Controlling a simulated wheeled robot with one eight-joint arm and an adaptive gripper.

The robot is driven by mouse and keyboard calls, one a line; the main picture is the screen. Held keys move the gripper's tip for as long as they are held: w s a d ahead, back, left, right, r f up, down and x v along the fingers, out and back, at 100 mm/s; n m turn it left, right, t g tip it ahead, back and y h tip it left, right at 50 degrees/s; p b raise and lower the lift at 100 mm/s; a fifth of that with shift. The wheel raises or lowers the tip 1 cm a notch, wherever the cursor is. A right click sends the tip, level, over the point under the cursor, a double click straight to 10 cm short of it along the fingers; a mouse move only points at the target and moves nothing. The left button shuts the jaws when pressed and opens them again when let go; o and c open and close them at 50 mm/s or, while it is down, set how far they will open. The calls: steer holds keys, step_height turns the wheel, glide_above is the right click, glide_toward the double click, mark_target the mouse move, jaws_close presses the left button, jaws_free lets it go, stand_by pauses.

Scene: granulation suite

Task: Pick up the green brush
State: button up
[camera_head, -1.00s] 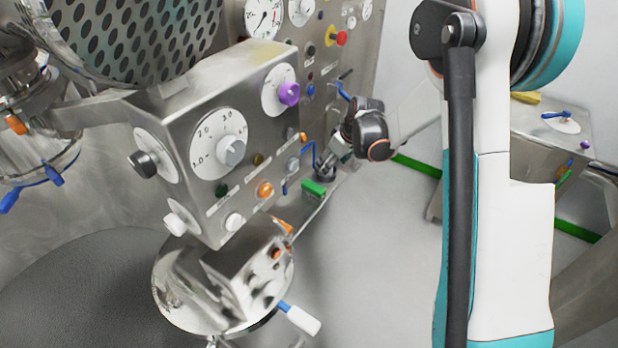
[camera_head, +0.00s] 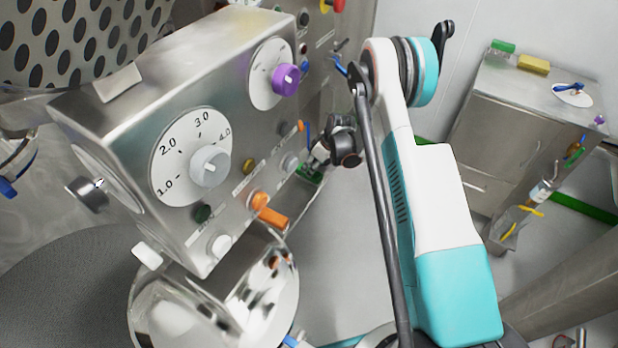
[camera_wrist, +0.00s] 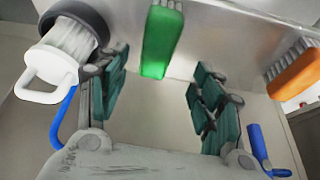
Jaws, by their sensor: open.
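The green brush (camera_wrist: 162,40) shows in the wrist view, on a metal shelf at the top centre. Its near end points toward my gripper (camera_wrist: 157,72). The gripper's two dark green padded fingers are spread apart, one on either side of the brush's line, with nothing held between them. In the head view the green brush (camera_head: 309,174) is a small patch low on the machine's side, partly hidden by my gripper (camera_head: 318,160). I cannot tell whether the fingers touch it.
On the shelf, a white-handled brush in a dark round holder (camera_wrist: 62,55) stands left and an orange brush (camera_wrist: 296,74) lies right. The control box (camera_head: 180,130) with knobs is close on the left. A steel cabinet (camera_head: 500,120) stands right, with another green item (camera_head: 503,46) on top.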

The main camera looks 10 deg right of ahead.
steer(key=shift+d+b+x, duration=0.15)
steer(key=shift+b+x, duration=0.7)
steer(key=shift+x, duration=1.05)
steer(key=shift+d+b+x, duration=0.1)
steer(key=shift+b+x, duration=0.7)
steer(key=shift+x, duration=1.15)
steer(key=shift+f, duration=0.3)
steer(key=c, duration=1.2)
